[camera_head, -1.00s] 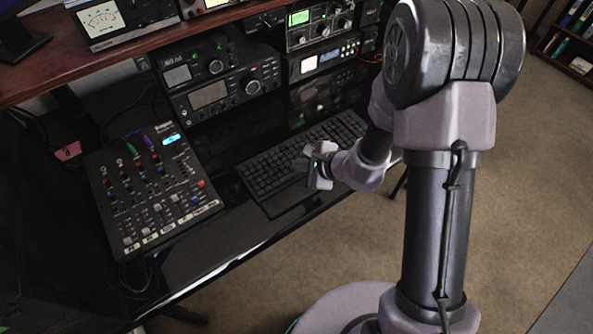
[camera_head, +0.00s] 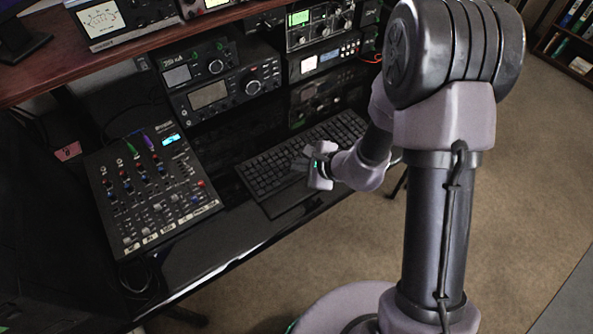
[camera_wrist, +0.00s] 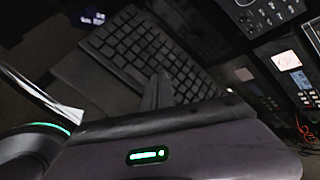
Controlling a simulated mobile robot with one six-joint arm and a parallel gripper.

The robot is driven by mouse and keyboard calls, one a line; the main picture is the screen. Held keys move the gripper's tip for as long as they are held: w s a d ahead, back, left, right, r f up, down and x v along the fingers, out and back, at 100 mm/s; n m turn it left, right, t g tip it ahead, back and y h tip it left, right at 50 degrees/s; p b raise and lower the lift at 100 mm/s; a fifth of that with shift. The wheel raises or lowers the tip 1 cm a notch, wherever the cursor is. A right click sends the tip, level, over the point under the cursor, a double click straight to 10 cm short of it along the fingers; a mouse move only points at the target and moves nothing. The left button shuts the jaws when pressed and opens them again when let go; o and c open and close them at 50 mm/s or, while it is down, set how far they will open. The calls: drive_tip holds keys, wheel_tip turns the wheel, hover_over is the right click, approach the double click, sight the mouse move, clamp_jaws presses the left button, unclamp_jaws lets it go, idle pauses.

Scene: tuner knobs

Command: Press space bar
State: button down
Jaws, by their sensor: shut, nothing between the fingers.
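A black keyboard (camera_head: 272,166) lies on the dark desk in the head view, and it also fills the upper middle of the wrist view (camera_wrist: 128,45). My gripper (camera_head: 300,164) is over the keyboard's near long edge, around its middle. In the wrist view, the fingers (camera_wrist: 158,88) are together with nothing held, and their tips point at the keyboard. The space bar cannot be picked out; the hand and fingers cover part of the near key row. Whether the fingertips touch a key, I cannot tell.
An audio mixer (camera_head: 152,195) with knobs and sliders stands left of the keyboard. Radio units (camera_head: 215,92) stand behind it, with more equipment (camera_head: 322,62) at the back right. A shelf (camera_head: 95,62) overhangs the rear. The glossy desk front (camera_head: 215,250) is clear.

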drive_tip(key=shift+f, duration=0.15)
drive_tip(key=shift+f+b, duration=0.3)
drive_tip(key=shift+b, duration=0.4)
drive_tip(key=shift+f+b, duration=0.35)
drive_tip(key=shift+b, duration=0.15)
idle(0.3)
drive_tip(key=shift+r, duration=0.15)
drive_tip(key=shift+r+p, duration=0.45)
drive_tip(key=shift+r, duration=0.2)
drive_tip(key=shift+r, duration=0.1)
wheel_tip(320, 180, up, 5)
drive_tip(key=p, duration=0.3)
idle(0.3)
